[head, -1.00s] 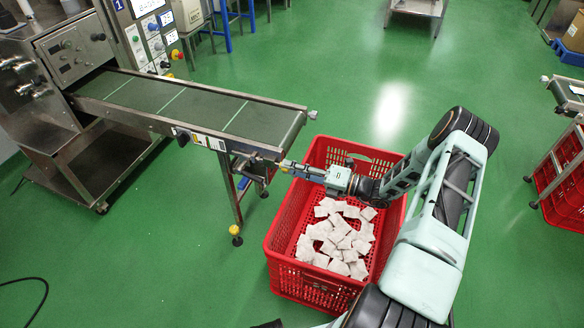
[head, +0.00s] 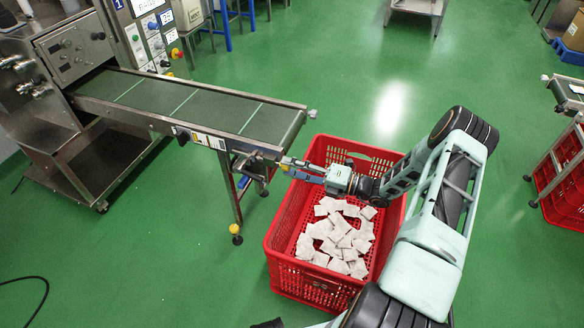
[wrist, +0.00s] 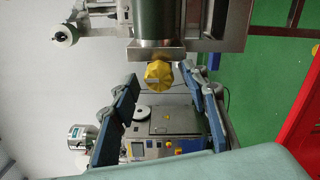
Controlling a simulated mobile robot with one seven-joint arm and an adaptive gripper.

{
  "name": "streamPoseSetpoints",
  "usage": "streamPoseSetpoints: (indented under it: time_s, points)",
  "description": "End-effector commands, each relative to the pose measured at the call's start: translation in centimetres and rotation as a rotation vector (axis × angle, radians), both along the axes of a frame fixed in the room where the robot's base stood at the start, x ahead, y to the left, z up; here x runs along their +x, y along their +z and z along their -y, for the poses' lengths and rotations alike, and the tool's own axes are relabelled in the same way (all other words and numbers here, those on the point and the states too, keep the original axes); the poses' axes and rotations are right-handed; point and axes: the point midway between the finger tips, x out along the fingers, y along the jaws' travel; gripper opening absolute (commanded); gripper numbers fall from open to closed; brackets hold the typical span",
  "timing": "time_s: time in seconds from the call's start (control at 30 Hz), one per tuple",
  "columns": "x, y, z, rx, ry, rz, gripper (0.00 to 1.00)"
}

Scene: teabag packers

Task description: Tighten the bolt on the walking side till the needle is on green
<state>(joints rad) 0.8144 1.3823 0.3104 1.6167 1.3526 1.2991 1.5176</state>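In the wrist view a yellow lobed knob (wrist: 157,74), apparently the bolt, sits on a metal bracket at the end of the conveyor. My gripper (wrist: 154,85) is open, with one finger on each side of the knob; both appear apart from it. In the head view my gripper (head: 291,165) is at the near right corner of the conveyor (head: 215,104), above the red crate. The bolt cannot be made out there. A pale label strip (head: 208,140) is on the conveyor's near side. No needle or green zone is readable.
The red crate (head: 283,232) with several white teabags stands under my arm. The packing machine (head: 70,50) is at the left. A conveyor leg with a yellow foot (head: 236,235) stands left of the crate. Green floor is open around it.

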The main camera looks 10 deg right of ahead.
Motion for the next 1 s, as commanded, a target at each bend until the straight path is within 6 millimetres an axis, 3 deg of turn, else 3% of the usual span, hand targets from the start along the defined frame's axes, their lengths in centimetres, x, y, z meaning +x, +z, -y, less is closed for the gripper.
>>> streamPoseSetpoints:
  time_s: [0.27,0.7,1.0]
  points:
    - [-0.2,0.0,0.6,-0.001,-0.002,0.001,0.41]
    - [-4.9,0.0,7.6,-0.002,-0.003,0.001,0.41]
    - [-6.6,0.0,10.0,-0.001,0.0,0.001,0.41]
